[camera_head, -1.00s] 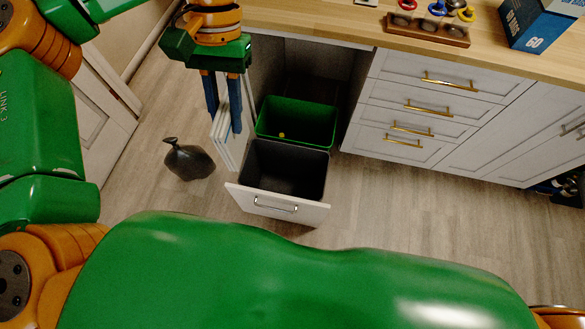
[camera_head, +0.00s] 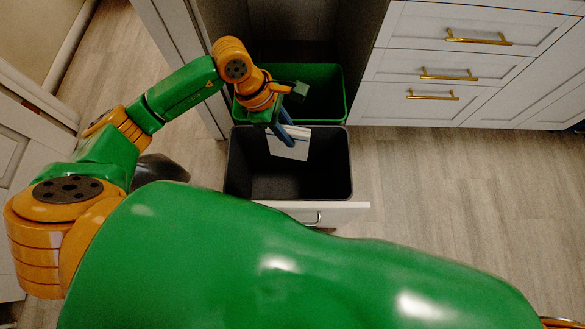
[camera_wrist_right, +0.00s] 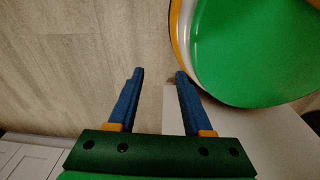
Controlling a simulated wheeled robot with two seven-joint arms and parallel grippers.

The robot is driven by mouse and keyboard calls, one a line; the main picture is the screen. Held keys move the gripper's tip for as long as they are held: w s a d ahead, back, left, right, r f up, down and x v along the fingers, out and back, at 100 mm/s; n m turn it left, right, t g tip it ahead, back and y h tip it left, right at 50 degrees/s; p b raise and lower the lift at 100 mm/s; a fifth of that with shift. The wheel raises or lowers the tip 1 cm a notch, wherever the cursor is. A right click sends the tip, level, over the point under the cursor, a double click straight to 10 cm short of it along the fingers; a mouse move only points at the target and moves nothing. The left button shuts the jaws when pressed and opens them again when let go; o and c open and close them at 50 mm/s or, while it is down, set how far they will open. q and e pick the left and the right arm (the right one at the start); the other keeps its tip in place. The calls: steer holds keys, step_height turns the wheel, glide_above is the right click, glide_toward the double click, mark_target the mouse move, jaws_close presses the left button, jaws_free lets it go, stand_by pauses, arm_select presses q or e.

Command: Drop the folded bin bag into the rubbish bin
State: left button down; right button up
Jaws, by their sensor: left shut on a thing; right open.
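The folded bin bag (camera_head: 289,146) is a flat white-grey piece, and my left gripper (camera_head: 288,135) is shut on it. In the head view it hangs over the back part of the dark grey rubbish bin (camera_head: 235,170), whose inside looks empty. I cannot tell how far the bag is below the rim. A green bin (camera_head: 318,88) stands just behind the dark one, partly hidden by my left arm. My right gripper (camera_wrist_right: 160,75) is open and empty in the right wrist view, above the wooden floor.
The bins stand in a pulled-out drawer with a white front (camera_head: 340,212). White drawers with brass handles (camera_head: 440,75) are at the right. A dark sack (camera_head: 160,170) lies on the floor behind my left arm. The floor at right is clear.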

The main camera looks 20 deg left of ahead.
mark_target(287, 151)
arm_select(q)
step_height(287, 151, down, 4)
steer(key=shift+r+n+b, duration=0.15)
steer(key=shift+n+b, duration=0.4)
steer(key=shift+n, duration=0.05)
steer(key=shift+w+a+f+n+t+b, duration=0.2)
steer(key=shift+f+n+t+b, duration=0.2)
steer(key=shift+f+n, duration=0.15)
steer(key=shift+f, duration=0.25)
step_height(287, 151, down, 4)
steer(key=b, duration=0.3)
steer(key=shift+f+b, duration=0.65)
steer(key=shift+r, duration=0.1)
steer(key=c, duration=0.6)
jaws_free()
arm_select(e)
steer(key=w+d+f, duration=0.2)
steer(key=w+f, duration=0.1)
steer(key=f, duration=0.4)
steer(key=shift+w+f+t, duration=0.15)
steer(key=shift+t, duration=0.25)
